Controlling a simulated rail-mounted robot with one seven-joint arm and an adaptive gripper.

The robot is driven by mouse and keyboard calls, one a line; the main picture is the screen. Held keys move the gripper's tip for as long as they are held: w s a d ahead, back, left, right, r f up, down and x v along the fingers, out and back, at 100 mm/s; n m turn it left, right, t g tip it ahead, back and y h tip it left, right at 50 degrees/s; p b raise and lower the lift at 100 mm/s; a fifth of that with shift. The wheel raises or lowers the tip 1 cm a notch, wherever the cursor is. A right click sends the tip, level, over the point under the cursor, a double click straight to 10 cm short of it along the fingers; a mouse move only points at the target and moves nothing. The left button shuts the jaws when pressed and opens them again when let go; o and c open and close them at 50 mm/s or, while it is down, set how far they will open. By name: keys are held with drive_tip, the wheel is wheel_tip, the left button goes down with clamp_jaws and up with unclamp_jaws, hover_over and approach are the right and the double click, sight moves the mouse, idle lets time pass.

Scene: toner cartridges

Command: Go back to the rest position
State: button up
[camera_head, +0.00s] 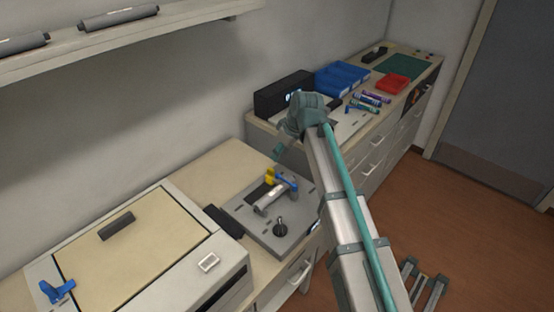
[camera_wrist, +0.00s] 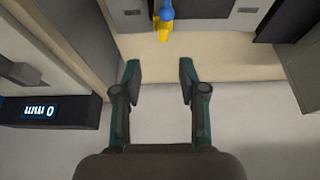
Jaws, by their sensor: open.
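My gripper (camera_wrist: 160,78) is open, with nothing between its two fingers in the wrist view. In the head view my gripper (camera_head: 282,150) is partly seen, at the end of the arm above the near counter, by the wall. It hangs above and behind a grey fixture plate (camera_head: 250,220). On that plate lies a light cylindrical part (camera_head: 270,198) with blue and yellow pieces at its far end. The blue and yellow piece (camera_wrist: 165,22) also shows past the fingertips in the wrist view, apart from them.
A shelf (camera_head: 150,28) hangs above. The far counter holds a black box (camera_head: 270,99), blue bins (camera_head: 341,79) and a red tray (camera_head: 393,85).

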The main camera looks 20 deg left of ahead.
drive_tip(key=shift+v, duration=0.85)
